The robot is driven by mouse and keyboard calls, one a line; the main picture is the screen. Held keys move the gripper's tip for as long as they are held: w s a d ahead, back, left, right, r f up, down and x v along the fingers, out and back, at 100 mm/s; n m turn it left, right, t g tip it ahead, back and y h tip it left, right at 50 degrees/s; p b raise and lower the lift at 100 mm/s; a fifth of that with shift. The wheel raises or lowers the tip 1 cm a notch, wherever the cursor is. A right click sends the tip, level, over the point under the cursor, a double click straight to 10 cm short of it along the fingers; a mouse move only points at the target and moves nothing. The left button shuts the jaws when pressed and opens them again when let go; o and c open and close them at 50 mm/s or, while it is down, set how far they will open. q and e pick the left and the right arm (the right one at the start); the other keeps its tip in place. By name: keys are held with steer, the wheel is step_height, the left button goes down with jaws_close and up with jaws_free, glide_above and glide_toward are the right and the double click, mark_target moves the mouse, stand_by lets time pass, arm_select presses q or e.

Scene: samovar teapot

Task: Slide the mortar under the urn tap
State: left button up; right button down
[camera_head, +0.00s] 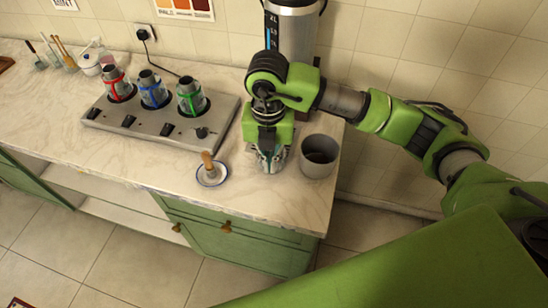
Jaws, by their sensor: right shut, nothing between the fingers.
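A grey, thick-walled round vessel, which looks like the mortar (319,157), stands upright near the right end of the counter. The steel urn (293,30) with a dark panel and blue marks stands behind my right arm. Its tap is hidden by the arm. My right gripper (270,162) points down just left of the mortar, low over the counter. It is shut and empty. I cannot tell whether it touches the mortar's side. My left gripper is not in view.
A white dish with a blue rim (212,178) holds a wooden-handled piece, left of the gripper. A metal burner unit (160,135) with red, blue and green-ringed pots stands further left. The counter's right edge is close to the mortar.

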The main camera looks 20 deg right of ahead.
mark_target(281, 164)
step_height(281, 164, down, 9)
steer(key=p, duration=0.2)
steer(key=shift+s+r+p, duration=0.15)
steer(key=shift+r+p, duration=0.05)
steer(key=shift+p, duration=0.15)
steer(key=shift+w+d+p, duration=0.2)
steer(key=shift+w+p, duration=0.1)
steer(key=shift+w, duration=0.3)
steer(key=shift+w+d+p, duration=0.15)
steer(key=shift+w+p, duration=0.1)
steer(key=shift+w, duration=0.3)
steer(key=shift+w+d+f, duration=0.15)
steer(key=shift+w+d, duration=0.2)
steer(key=shift+w, duration=0.45)
steer(key=shift+w+d+f, duration=0.15)
steer(key=shift+w, duration=0.15)
steer(key=shift+w+d+b, duration=0.2)
steer(key=shift+w+b, duration=0.3)
steer(key=shift+b, duration=0.05)
steer(key=shift+w+d+b, duration=0.15)
steer(key=shift+w+b, duration=0.3)
steer(key=shift+b, duration=0.05)
steer(key=shift+w+d, duration=0.15)
steer(key=shift+w, duration=0.15)
